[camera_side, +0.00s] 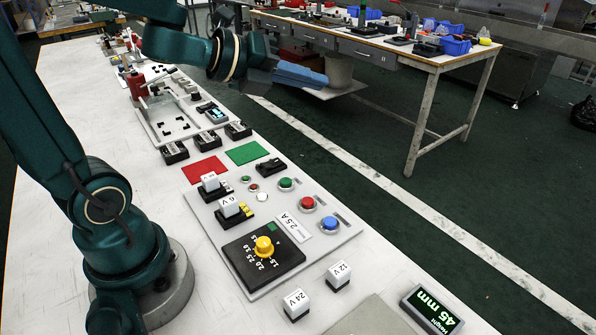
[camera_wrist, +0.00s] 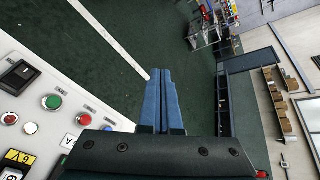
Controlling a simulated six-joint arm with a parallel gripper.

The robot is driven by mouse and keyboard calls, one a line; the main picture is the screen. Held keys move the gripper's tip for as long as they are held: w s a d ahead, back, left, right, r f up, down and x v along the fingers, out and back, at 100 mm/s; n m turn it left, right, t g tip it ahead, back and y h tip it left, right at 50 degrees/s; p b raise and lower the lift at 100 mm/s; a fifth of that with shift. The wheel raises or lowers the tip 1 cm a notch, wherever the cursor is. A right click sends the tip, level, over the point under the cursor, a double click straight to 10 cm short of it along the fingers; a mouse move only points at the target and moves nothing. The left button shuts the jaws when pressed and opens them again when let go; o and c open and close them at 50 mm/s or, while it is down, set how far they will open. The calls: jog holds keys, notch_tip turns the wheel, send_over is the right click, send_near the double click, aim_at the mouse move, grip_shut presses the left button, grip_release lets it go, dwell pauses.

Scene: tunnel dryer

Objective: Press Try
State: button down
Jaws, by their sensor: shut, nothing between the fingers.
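A light grey control panel (camera_side: 213,222) lies on the white bench. It carries a green button (camera_side: 286,184), a red button (camera_side: 307,204) and a blue button (camera_side: 329,224), each beside a small label plate too small to read. I cannot tell which button is marked Try. The green button (camera_wrist: 51,102) and red button (camera_wrist: 83,147) also show at the left in the wrist view. My gripper (camera_side: 326,81) has blue fingers, shut together and empty, raised beyond the panel and pointing right, clear of the buttons. The fingers (camera_wrist: 161,72) point over the floor in the wrist view.
The panel also holds a yellow knob (camera_side: 264,246), a 2.5 A plate (camera_side: 294,226) and small lamps. White blocks marked 24 V (camera_side: 296,303) and 12 V (camera_side: 340,274) stand near it. A display (camera_side: 432,309) reads 45 mm. Red (camera_side: 205,169) and green mats (camera_side: 248,153) lie behind.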

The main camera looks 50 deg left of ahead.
notch_tip(320, 180, down, 5)
jog(key=s+a+m+g+h, duration=0.1)
jog(key=m+g, duration=0.2)
jog(key=m, duration=0.1)
jog(key=g, duration=0.1)
send_over(281, 183)
notch_tip(281, 183, down, 5)
jog(key=shift+a+r+n, duration=0.1)
jog(key=shift+r+n, duration=0.05)
jog(key=shift+n, duration=0.15)
jog(key=shift+f, duration=4.4)
jog(key=shift+f, duration=0.45)
